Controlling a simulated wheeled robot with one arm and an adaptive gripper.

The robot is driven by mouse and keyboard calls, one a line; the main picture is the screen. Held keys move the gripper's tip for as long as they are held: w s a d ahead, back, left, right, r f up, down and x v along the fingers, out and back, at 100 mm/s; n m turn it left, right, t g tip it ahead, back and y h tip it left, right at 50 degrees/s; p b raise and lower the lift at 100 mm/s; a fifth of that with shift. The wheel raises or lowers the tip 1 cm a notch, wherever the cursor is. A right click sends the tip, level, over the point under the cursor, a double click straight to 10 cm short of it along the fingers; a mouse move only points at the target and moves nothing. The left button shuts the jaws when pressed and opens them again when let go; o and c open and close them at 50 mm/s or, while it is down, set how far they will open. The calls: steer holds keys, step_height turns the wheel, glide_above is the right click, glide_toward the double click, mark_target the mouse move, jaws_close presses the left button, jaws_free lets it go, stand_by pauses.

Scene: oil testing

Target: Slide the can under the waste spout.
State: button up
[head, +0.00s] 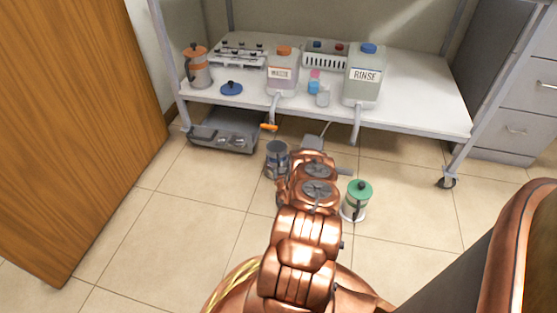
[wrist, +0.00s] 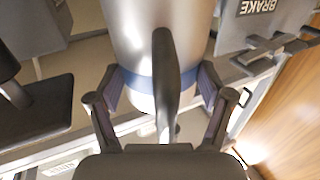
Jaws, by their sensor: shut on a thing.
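The can (head: 277,152) is a grey metal cylinder with a blue band, standing upright on the floor in front of the cart. In the wrist view the can (wrist: 135,40) fills the space between my gripper's (wrist: 162,84) two fingers, which close on it near the blue band. A dark handle stands in front of it. The waste spout (head: 272,112) hangs from the WASTE jug (head: 283,75) over the shelf's front edge, with an orange tip. In the head view the can is below and slightly right of that tip. My arm covers part of the can and my fingers there.
A green-lidded can (head: 357,198) stands on the floor to the right. A RINSE jug (head: 365,78), an orange-banded can (head: 197,66) and a blue lid (head: 231,88) are on the shelf (head: 420,95). A grey unit (head: 222,138) sits low at left. A BRAKE box (wrist: 265,15) is close by.

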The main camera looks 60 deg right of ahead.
steer(key=shift+a+f, duration=0.1)
steer(key=shift+f, duration=0.05)
steer(key=shift+c, duration=0.3)
steer(key=shift+w+a+p, duration=0.35)
steer(key=shift+a+p, duration=0.25)
steer(key=shift+a, duration=0.25)
jaws_close()
steer(key=shift+w+a, duration=0.1)
steer(key=shift+a, duration=0.1)
steer(key=shift+a, duration=0.1)
steer(key=shift+p+v, duration=0.6)
steer(key=shift+v, duration=0.6)
steer(key=shift+w+a, duration=0.15)
